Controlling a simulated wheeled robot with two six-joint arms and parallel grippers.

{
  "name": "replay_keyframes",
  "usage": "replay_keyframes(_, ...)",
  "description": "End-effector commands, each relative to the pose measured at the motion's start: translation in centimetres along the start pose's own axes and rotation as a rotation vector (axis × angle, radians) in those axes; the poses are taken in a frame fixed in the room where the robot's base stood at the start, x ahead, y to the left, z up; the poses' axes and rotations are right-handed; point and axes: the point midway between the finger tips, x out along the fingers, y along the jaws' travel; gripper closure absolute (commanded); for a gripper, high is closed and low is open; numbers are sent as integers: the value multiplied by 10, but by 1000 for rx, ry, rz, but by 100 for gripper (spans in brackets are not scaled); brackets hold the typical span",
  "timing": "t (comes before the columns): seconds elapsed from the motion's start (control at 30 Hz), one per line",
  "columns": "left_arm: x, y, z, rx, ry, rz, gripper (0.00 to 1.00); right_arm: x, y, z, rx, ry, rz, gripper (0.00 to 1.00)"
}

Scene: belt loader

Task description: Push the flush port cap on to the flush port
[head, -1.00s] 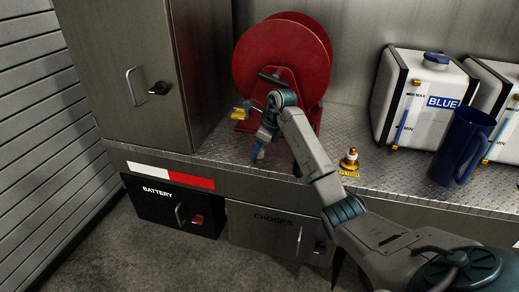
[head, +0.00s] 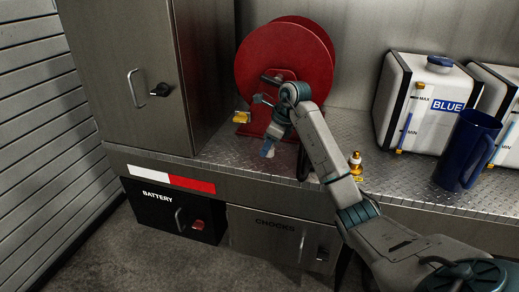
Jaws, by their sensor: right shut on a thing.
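The brass fitting that looks like the flush port (head: 356,165) stands upright on the tread-plate shelf, with a pale top and a small yellow label at its foot. My left gripper is out of view.
A red hose reel (head: 283,58) stands behind my right gripper, with a yellow piece (head: 241,117) at its left. A blue jug (head: 465,150) and a white BLUE tank (head: 415,105) stand to the right. A grey cabinet (head: 125,70) bounds the left.

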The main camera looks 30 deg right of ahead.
Motion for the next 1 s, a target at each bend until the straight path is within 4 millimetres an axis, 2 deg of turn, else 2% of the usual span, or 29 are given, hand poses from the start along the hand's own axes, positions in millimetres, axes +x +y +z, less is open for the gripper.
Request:
replay_keyframes(0.03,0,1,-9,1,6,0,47,-3,5,-14,-1,5,-7,94)
replay_keyframes(0.2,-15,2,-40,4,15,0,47,-22,26,-49,-2,7,-7,94)
replay_keyframes(0.4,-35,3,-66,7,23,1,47,-39,45,-77,-1,6,-5,94)
replay_keyframes(0.63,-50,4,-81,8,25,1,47,-49,56,-93,1,2,-3,94)
replay_keyframes(1.0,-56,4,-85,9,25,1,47,-53,60,-96,0,1,0,94)
